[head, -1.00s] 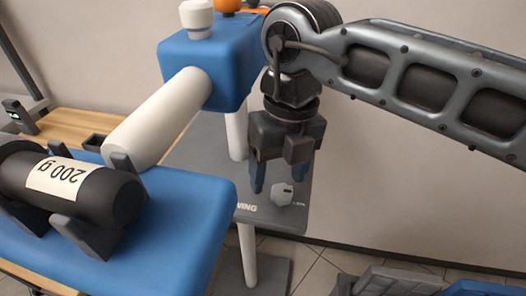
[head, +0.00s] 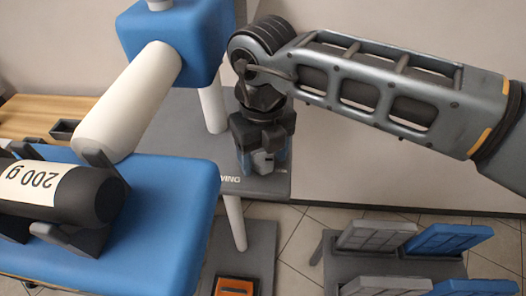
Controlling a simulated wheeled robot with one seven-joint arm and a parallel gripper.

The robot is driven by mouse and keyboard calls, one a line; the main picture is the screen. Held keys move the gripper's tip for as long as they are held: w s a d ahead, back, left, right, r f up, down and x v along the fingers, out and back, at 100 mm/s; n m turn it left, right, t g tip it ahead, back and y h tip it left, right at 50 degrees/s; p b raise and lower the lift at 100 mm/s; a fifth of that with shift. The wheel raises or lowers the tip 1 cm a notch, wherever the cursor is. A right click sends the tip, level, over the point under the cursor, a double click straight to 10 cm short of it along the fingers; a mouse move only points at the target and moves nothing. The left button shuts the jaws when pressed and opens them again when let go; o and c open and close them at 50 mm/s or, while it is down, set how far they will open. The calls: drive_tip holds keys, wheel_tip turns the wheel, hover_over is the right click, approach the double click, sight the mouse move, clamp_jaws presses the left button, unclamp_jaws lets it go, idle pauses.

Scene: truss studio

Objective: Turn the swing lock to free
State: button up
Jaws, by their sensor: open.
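The swing lock is a small light-grey knob (head: 263,161) on a dark grey plate (head: 215,150). Part of the word "SWING" shows to the left of the knob. My gripper (head: 264,168) points down at the knob, with its blue fingers apart on either side of it. The gripper body hides the knob's upper part and most of the plate's markings. I cannot tell whether the fingers touch the knob or which mark it points to.
A blue block (head: 172,42) with a white cylinder (head: 128,100) rises beside the plate. A black 200 g weight (head: 85,195) rests in dark cradles on a blue slab (head: 165,235). A rack of grey and blue panels (head: 448,239) stands at lower right. An orange item (head: 234,287) sits low.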

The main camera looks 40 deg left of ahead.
drive_tip(key=shift+c, duration=0.2)
drive_tip(key=c, duration=1)
drive_tip(key=shift+n+b, duration=0.35)
drive_tip(key=shift+n, duration=0.05)
drive_tip(key=n+b, duration=0.2)
drive_tip(key=shift+f+n, duration=0.15)
drive_tip(key=shift+n, duration=0.15)
drive_tip(key=n+b, duration=0.3)
drive_tip(key=n, duration=0.2)
drive_tip(key=shift+n+b, duration=0.3)
drive_tip(key=shift+b, duration=0.1)
drive_tip(key=n+b, duration=0.2)
drive_tip(key=n, duration=0.2)
drive_tip(key=shift+s+n+b, duration=0.1)
drive_tip(key=shift+n+b, duration=0.8)
drive_tip(key=shift+n, duration=1.6)
drive_tip(key=shift+r, duration=0.2)
